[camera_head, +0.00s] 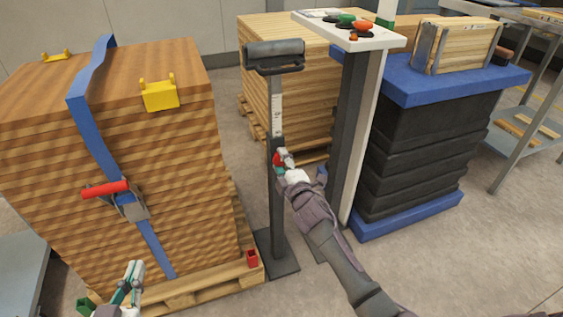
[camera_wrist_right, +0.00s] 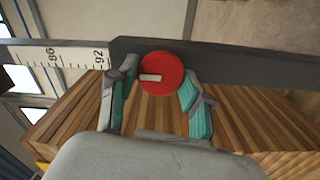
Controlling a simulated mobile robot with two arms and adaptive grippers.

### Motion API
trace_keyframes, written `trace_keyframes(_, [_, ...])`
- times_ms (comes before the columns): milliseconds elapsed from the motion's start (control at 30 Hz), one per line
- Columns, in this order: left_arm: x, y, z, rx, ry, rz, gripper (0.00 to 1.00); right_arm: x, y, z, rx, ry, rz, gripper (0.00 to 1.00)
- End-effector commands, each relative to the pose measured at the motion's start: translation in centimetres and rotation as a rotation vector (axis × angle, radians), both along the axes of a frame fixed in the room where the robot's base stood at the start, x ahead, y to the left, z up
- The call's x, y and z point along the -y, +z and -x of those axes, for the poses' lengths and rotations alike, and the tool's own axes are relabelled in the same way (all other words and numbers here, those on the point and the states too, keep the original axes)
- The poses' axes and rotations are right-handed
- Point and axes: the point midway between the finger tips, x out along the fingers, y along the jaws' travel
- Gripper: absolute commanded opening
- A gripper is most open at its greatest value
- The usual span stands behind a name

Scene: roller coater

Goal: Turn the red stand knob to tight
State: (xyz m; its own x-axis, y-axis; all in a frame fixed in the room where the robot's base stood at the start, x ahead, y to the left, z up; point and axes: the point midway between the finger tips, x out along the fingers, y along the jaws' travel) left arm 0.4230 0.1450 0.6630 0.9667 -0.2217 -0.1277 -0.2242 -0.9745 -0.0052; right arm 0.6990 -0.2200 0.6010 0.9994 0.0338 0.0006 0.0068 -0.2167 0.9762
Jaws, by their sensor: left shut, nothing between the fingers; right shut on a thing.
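The red stand knob (camera_wrist_right: 162,75) is a round disc with a pale pointer mark, on the side of the dark roller stand (camera_head: 277,200). In the head view the knob (camera_head: 277,159) is partly hidden by my right gripper (camera_head: 284,158). In the right wrist view the teal-padded fingers of my right gripper (camera_wrist_right: 158,92) sit on both sides of the knob and are shut on it. The pale mark points to the left in that view. My left gripper (camera_head: 132,282) is shut and empty at the lower left, in front of the strapped wood stack.
A strapped wood stack (camera_head: 170,135) on a pallet stands left of the stand. A control pedestal (camera_head: 362,42) with coloured buttons and a blue-topped dark lift table (camera_head: 425,82) stand to the right. A scale (camera_wrist_right: 75,55) runs along the stand's post.

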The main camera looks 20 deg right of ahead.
Motion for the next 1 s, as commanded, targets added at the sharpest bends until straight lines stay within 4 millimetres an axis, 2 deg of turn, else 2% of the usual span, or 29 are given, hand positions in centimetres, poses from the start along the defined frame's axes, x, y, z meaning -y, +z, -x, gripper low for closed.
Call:
trace_keyframes(267, [0.0,0.0,0.0,0.0,0.0,0.0,0.0,0.1,-0.2,0.0,-0.004,-0.002,-0.004,0.14])
trace_keyframes(300, [0.0,0.0,0.0,0.0,0.0,0.0,0.0,0.1,-0.2,0.0,-0.004,-0.002,-0.004,0.54])
trace_keyframes(433, [0.0,0.0,0.0,0.0,0.0,0.0,0.0,0.1,-0.1,0.0,-0.002,-0.002,-0.003,0.73])
trace_keyframes(767, [0.0,0.0,0.0,0.001,-0.001,-0.001,0.0,0.0,-0.1,0.2,-0.001,-0.001,-0.001,0.73])
trace_keyframes(867, [0.0,0.0,0.0,0.001,-0.001,0.0,0.0,0.1,-0.1,1.0,-0.002,-0.001,0.0,0.73])
trace_keyframes(1000, [0.0,0.0,0.0,0.001,-0.001,0.0,0.0,0.1,-0.2,3.3,-0.003,0.001,0.001,0.73])
